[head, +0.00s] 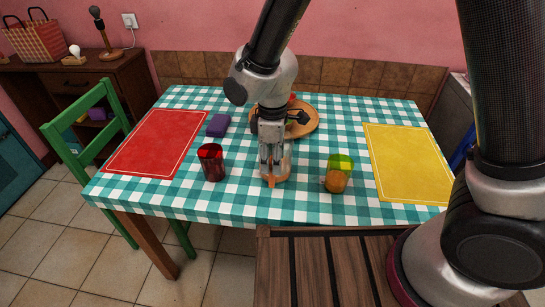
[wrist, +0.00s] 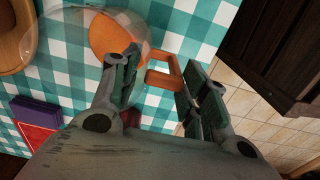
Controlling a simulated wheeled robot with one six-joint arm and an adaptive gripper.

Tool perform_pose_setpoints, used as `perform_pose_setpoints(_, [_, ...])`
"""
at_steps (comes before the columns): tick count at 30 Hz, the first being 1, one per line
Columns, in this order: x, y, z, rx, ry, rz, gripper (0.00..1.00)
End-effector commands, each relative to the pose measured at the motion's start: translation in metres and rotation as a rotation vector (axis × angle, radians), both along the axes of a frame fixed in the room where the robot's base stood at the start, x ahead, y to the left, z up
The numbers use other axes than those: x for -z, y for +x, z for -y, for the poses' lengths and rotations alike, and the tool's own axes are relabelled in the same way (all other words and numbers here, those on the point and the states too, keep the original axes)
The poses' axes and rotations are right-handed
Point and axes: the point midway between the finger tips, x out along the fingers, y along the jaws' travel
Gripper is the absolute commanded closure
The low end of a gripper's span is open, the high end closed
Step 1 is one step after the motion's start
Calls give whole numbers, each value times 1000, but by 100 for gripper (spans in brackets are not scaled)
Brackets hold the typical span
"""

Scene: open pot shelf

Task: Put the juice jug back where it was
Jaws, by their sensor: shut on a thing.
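The juice jug (head: 283,170) is clear, with orange juice low inside and an orange handle. It is at the front middle of the checked table (head: 240,207), partly hidden behind my gripper (head: 272,170). In the wrist view, the jug (wrist: 112,38) fills the upper left, and its handle reaches between the fingers of my gripper (wrist: 160,88). My gripper is shut on the jug at the handle. The jug looks upright and close to the cloth; I cannot tell whether it touches.
A red glass (head: 211,162) stands left of the jug; a yellow-green glass with orange juice (head: 338,173) stands right. Behind are a round wooden board (head: 311,120) and a purple block (head: 218,125). Red (head: 155,143) and yellow (head: 408,160) mats lie at the sides. A slatted wooden surface (head: 310,270) is in front.

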Motion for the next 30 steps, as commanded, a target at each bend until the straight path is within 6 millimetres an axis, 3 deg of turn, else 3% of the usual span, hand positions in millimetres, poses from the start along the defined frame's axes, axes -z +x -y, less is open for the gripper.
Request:
perform_pose_setpoints(5, [2, 0, 0, 0, 0, 0, 100])
perform_pose_setpoints(6, [2, 0, 0, 0, 0, 0, 50])
perform_pose_setpoints(9, [2, 0, 0, 0, 0, 0, 34])
perform_pose_setpoints(20, [-1, 0, 0, 0, 1, 1, 34])
perform_pose_setpoints(23, [-13, 1, -1, 0, 3, 2, 34])
perform_pose_setpoints(30, [-66, 1, -1, 0, 5, 4, 34])
